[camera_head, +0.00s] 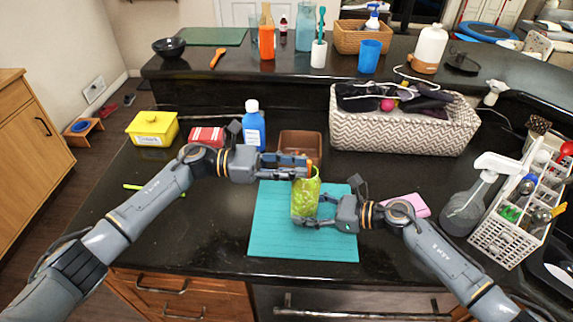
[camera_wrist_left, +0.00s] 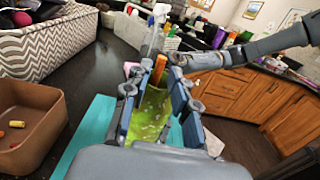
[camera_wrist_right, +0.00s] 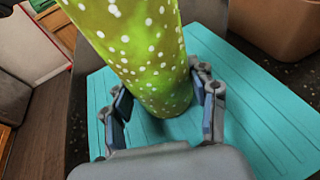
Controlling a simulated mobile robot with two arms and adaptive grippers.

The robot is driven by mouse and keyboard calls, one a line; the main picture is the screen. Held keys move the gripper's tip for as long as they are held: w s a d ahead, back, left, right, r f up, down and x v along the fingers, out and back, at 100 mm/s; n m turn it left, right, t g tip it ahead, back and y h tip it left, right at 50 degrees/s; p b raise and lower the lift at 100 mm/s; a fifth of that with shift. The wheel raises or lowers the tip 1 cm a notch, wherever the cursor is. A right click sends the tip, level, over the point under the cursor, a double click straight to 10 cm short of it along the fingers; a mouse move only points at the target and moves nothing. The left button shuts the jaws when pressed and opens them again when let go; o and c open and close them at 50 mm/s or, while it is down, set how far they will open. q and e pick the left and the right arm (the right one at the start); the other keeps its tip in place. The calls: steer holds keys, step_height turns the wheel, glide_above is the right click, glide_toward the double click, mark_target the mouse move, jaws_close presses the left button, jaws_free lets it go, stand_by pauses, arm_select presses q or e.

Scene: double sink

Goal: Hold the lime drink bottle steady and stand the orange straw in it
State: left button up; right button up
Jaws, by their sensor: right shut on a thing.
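The lime drink bottle (camera_head: 305,203), green with pale dots, is upright over the teal mat (camera_head: 268,240). My right gripper (camera_head: 304,212) is shut on its lower part; the right wrist view shows a finger on each side of the bottle (camera_wrist_right: 145,50). The orange straw (camera_head: 309,165) stands up at the bottle's mouth, and its lower end is hidden in the bottle. My left gripper (camera_head: 303,164) is at the mouth. In the left wrist view its fingers are apart, with the straw (camera_wrist_left: 159,68) between them and no clear contact.
A brown tray (camera_head: 300,138) stands behind the mat; small orange and yellow pieces lie in it. A blue bottle (camera_head: 253,130), yellow box (camera_head: 150,128) and patterned basket (camera_head: 400,132) stand farther back. A spray bottle (camera_head: 470,205) and white caddy (camera_head: 505,235) are at right.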

arm_select(q)
steer(key=shift+s+a+f, duration=0.1)
steer(key=shift+s+f, duration=0.05)
steer(key=shift+f, duration=0.6)
arm_select(e)
steer(key=shift+s+a, duration=0.1)
steer(key=shift+f, duration=0.25)
steer(key=shift+c, duration=0.4)
arm_select(q)
steer(key=a+r, duration=0.1)
steer(key=a, duration=1.1)
steer(key=shift+a+r, duration=0.15)
arm_select(e)
steer(key=shift+r, duration=0.15)
arm_select(q)
steer(key=shift+w, duration=0.2)
arm_select(e)
steer(key=o, duration=0.9)
steer(key=shift+o, duration=0.2)
